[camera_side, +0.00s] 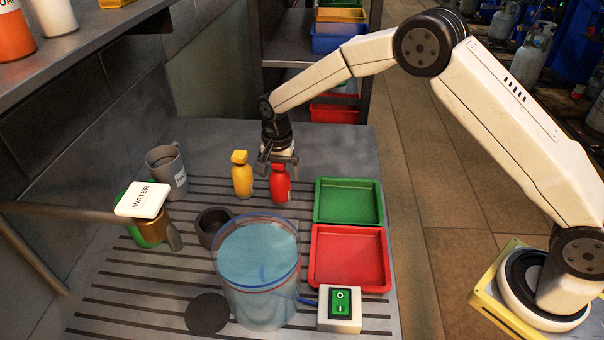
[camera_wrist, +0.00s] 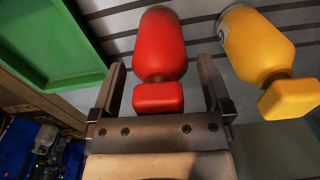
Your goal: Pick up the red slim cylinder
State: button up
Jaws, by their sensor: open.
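The red slim cylinder (camera_side: 280,186) is a red bottle-like body with a red cap, upright on the slatted table. In the wrist view the red cylinder (camera_wrist: 161,50) lies between the two fingers, its cap nearest the palm. My gripper (camera_side: 278,158) is at the top of the red cylinder. In the wrist view my gripper (camera_wrist: 160,85) is open, one finger on each side, with gaps visible beside the cap. A yellow cylinder (camera_side: 242,176) of similar shape stands just to the left; it also shows in the wrist view (camera_wrist: 258,48) outside the right finger.
A green tray (camera_side: 349,219) and a red tray (camera_side: 312,278) lie to the right. A clear water container (camera_side: 262,307) stands in front, beside a small dark cup (camera_side: 206,232). A grey mug (camera_side: 160,182) and a tap labelled WATER (camera_side: 143,200) are at left.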

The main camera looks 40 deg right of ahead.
dwell(0.4)
grip_shut()
jog(key=shift+r, duration=0.2)
jog(key=shift+r, duration=0.45)
notch_tip(320, 180, up, 2)
jog(key=s+d+r, duration=0.2)
jog(key=s+r, duration=0.7)
jog(key=s, duration=0.4)
jog(key=shift+s+r, duration=0.4)
dwell(0.3)
